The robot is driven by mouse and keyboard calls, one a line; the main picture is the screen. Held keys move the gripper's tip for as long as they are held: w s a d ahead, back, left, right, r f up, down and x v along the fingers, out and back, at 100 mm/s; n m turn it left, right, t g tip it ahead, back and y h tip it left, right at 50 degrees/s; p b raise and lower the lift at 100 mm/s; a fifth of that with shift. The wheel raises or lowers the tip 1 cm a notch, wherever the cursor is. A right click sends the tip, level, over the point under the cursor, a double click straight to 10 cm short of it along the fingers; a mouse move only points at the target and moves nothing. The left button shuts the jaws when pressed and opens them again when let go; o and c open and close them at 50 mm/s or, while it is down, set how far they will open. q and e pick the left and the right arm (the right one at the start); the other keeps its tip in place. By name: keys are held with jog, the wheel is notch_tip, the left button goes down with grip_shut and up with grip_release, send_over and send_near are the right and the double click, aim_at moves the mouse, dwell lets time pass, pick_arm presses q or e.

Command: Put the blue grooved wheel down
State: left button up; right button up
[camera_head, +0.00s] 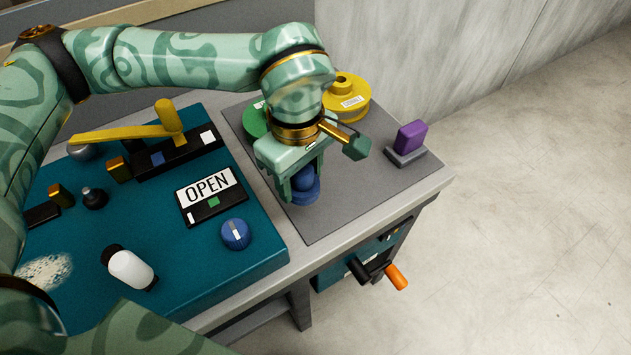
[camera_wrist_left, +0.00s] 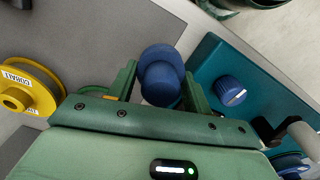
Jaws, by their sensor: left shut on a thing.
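The blue grooved wheel (camera_head: 304,188) is a dark blue piece with a rounded upper part, over the grey mat (camera_head: 385,190) near its front edge. My left gripper (camera_head: 296,180) is shut on it from above. In the left wrist view the blue wheel (camera_wrist_left: 161,60) sits between the two green fingers of my left gripper (camera_wrist_left: 160,88). The gripper hides part of the wheel, and I cannot tell whether its underside touches the mat. My right gripper is not in view.
A yellow wheel (camera_head: 345,98) and a green wheel (camera_head: 256,122) stand behind on the mat. A purple block (camera_head: 410,136) on a grey base stands at the right. The teal panel (camera_head: 235,268) with a blue knob (camera_head: 236,235) lies left. Mat between wheel and purple block is clear.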

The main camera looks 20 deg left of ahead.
pick_arm(q)
jog(key=w+f, duration=0.1)
jog(key=w+f+b, duration=0.1)
jog(key=f, duration=0.1)
jog(key=w+f, duration=0.1)
jog(key=f, duration=0.1)
jog(key=shift+w+d+f+b, duration=0.1)
jog(key=shift+w+d+b, duration=0.05)
jog(key=shift+w+b, duration=0.25)
notch_tip(320, 180, down, 4)
jog(key=shift+r+b, duration=0.25)
jog(key=shift+b, duration=0.65)
jog(key=shift+r, duration=0.25)
jog(key=o, duration=1.4)
jog(key=shift+f, duration=0.15)
jog(key=shift+c, duration=0.2)
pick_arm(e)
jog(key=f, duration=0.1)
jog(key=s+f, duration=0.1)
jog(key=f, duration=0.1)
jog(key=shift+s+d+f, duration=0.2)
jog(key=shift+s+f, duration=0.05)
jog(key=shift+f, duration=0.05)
